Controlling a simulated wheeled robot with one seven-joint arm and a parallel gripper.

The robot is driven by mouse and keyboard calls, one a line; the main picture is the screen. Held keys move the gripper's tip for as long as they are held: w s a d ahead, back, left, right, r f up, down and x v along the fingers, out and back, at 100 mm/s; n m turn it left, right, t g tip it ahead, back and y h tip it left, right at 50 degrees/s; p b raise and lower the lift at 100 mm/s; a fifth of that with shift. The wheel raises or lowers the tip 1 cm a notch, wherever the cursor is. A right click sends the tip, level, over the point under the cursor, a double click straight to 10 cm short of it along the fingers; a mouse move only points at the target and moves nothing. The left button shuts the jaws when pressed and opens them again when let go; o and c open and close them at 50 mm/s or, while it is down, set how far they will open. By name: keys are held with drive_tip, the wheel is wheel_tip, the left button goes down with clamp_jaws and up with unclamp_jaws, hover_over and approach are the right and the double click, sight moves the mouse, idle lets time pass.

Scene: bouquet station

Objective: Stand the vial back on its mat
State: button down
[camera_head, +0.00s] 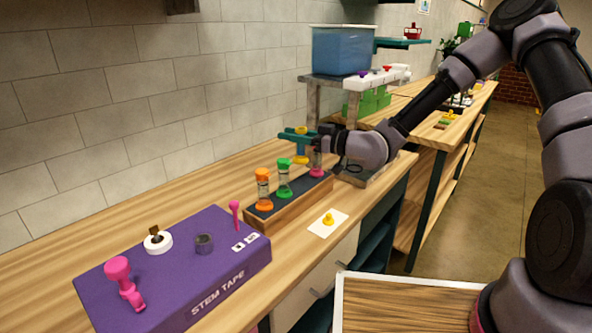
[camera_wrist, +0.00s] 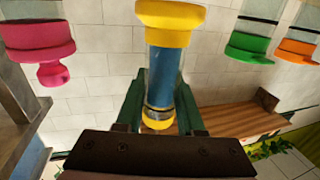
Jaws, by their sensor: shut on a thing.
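My gripper (camera_head: 297,136) is shut on a vial with yellow ends and a blue middle (camera_head: 300,147). In the head view the vial is roughly upright, in the air at the far end of the wooden rack, on its wall side. In the wrist view the vial (camera_wrist: 165,75) lies between the green fingers (camera_wrist: 160,106), with a wide yellow end above and a smaller one below. A small white mat (camera_head: 319,229) lies on the counter in front of the rack, with a small yellow knobbed piece (camera_head: 328,219) on it.
The rack (camera_head: 290,208) holds orange (camera_head: 263,188), green (camera_head: 284,178) and pink (camera_head: 317,162) vials, close to my gripper. A purple stem tape box (camera_head: 180,275) stands at the near left. A stand with a blue tank (camera_head: 342,50) is behind. Counter around the white mat is clear.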

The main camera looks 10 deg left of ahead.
drive_tip(key=shift+f, duration=3.5)
drive_tip(key=shift+f, duration=0.15)
drive_tip(key=c, duration=0.5)
unclamp_jaws()
